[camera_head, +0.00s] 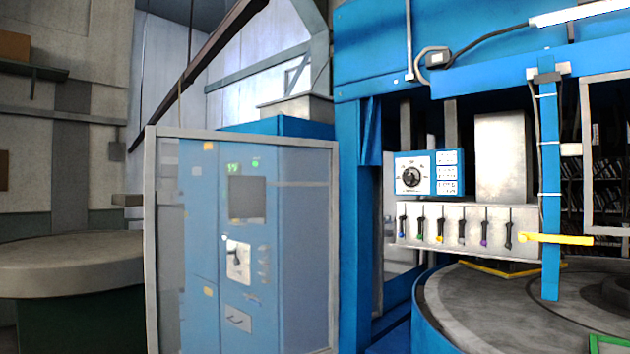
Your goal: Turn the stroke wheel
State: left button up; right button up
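A round black dial (411,177) with a light centre sits on a white plate on the left part of a blue control box, on the blue machine at right. It may be the stroke wheel, but I cannot read a label to tell. White label plates (447,173) are to its right. Below it, a pale panel (465,227) carries several small levers with coloured ends. Another dark rotary handle (238,256) shows on a white plate on the blue cabinet behind the clear screen. Neither of my grippers is in view.
A framed clear screen (305,240) stands in front of the blue cabinet (205,290). A round grey table (75,262) is at left. A large round turntable (480,310) lies below the panel at right. A yellow bar (556,239) and a blue post (550,190) stand beside the panel.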

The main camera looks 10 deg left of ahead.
aim_at(408, 176)
jog(key=i+u, duration=0.15)
jog(key=u, duration=1.7)
jog(key=i+l+u, duration=0.1)
jog(key=u, duration=0.3)
jog(key=l+u, duration=0.3)
jog(key=u, duration=0.15)
jog(key=l+u, duration=0.25)
jog(key=u, duration=0.15)
jog(key=l+u, duration=0.25)
jog(key=u, duration=0.2)
jog(key=i+l, duration=0.1)
jog(key=l, duration=0.65)
jog(key=i+l+u, duration=0.1)
jog(key=l, duration=1.4)
jog(key=l+z, duration=0.35)
jog(key=i+l+z, duration=0.1)
jog(key=l+z, duration=0.25)
jog(key=i+l+z, duration=0.15)
jog(key=l+z, duration=0.35)
jog(key=z, duration=1.75)
jog(key=i+j, duration=0.05)
